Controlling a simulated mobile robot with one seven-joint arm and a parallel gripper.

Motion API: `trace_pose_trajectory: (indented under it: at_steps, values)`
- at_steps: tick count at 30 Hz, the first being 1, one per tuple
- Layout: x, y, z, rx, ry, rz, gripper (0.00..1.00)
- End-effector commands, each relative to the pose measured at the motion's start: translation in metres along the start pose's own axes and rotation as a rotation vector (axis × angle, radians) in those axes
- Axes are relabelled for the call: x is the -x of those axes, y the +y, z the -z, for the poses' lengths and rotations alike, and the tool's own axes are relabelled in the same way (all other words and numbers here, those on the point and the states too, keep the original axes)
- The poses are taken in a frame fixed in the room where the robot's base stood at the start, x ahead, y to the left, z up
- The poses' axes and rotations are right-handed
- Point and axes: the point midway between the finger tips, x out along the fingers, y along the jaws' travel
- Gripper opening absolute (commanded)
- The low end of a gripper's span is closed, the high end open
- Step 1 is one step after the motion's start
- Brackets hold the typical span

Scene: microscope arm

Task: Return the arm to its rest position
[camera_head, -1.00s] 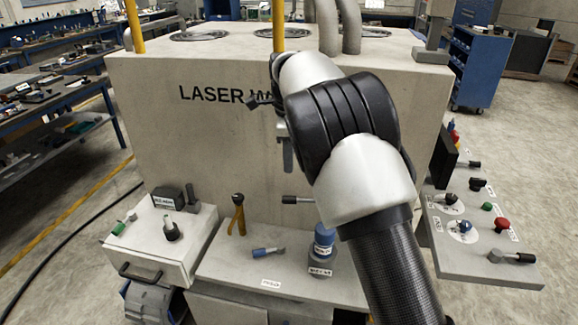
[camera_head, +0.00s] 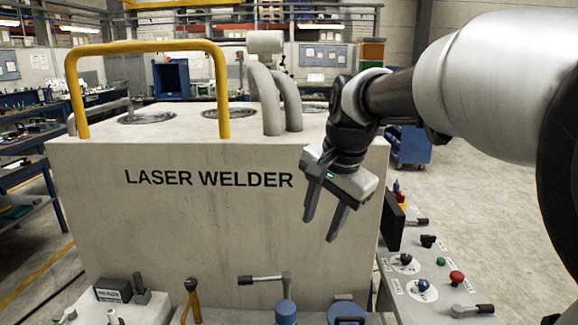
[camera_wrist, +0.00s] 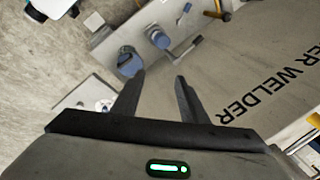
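My gripper (camera_head: 320,228) is in front of the right part of the welder's front face, fingers pointing down and apart. Nothing is between the fingers; the wrist view shows the same empty gap (camera_wrist: 160,82). A grey lever with a dark handle (camera_head: 262,280) is below and left of the gripper, near the lower edge. In the wrist view a lever with a dark handle (camera_wrist: 184,52) lies beyond the fingers, apart from them. I cannot tell whether this lever is the arm named in the task. My own arm reaches in from the right.
The laser welder (camera_head: 110,215) is a large pale block with yellow rails (camera_head: 148,46) and grey pipes (camera_head: 266,95) on top. A control panel (camera_head: 440,284) with knobs and a red button (camera_head: 456,277) stands at the right. A blue-capped item (camera_head: 286,312) is at the bottom.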

Motion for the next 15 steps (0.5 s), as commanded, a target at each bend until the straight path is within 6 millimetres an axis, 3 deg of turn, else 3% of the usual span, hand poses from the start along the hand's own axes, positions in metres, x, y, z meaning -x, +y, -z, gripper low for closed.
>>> trace_pose_trajectory:
  at_steps: [1,6,12,15]
  values:
    - [0.018,0.026,-0.007,0.075,0.019,0.017,0.39]
    - [0.044,0.104,-0.042,0.376,0.094,0.026,0.39]
    - [0.043,0.174,-0.079,0.665,0.182,-0.019,0.39]
    - [0.038,0.193,-0.089,0.75,0.206,-0.042,0.39]
